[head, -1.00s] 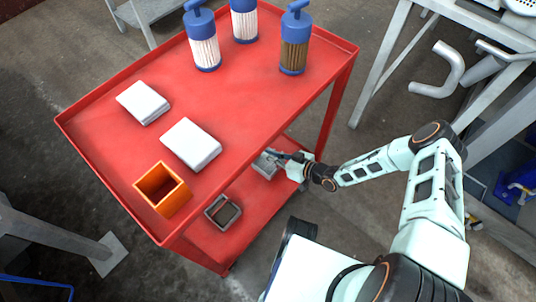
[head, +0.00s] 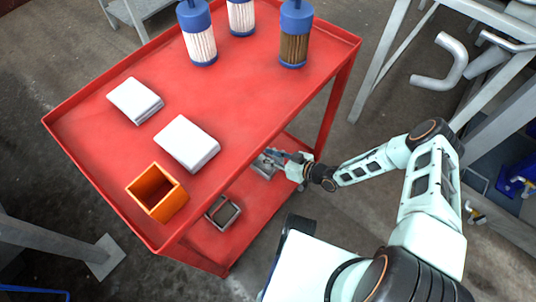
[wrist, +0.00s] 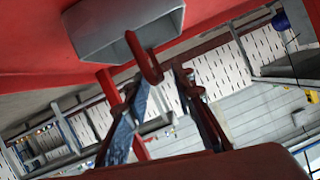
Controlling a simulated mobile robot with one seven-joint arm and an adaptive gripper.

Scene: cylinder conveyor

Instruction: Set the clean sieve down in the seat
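A grey square sieve (head: 264,167) sits at the lower red shelf, beside my gripper (head: 274,156) in the head view. In the wrist view the grey box-shaped sieve (wrist: 120,40) is at the top, against red surface, with a dark red hooked handle (wrist: 147,60) pointing toward my fingers. My gripper (wrist: 164,82) has its two fingers spread, the handle's end close to the tips and seemingly not clamped. The sieve's inside and any seat under it are hidden. A second grey square frame with a dark inside (head: 223,212) is on the lower shelf.
The red cart's top (head: 235,100) holds an orange open box (head: 158,194), two white pads (head: 187,143) (head: 135,100) and several blue-capped filter cylinders (head: 295,35). The top's edge overhangs my gripper. A grey metal frame with bent pipes (head: 440,65) stands at right.

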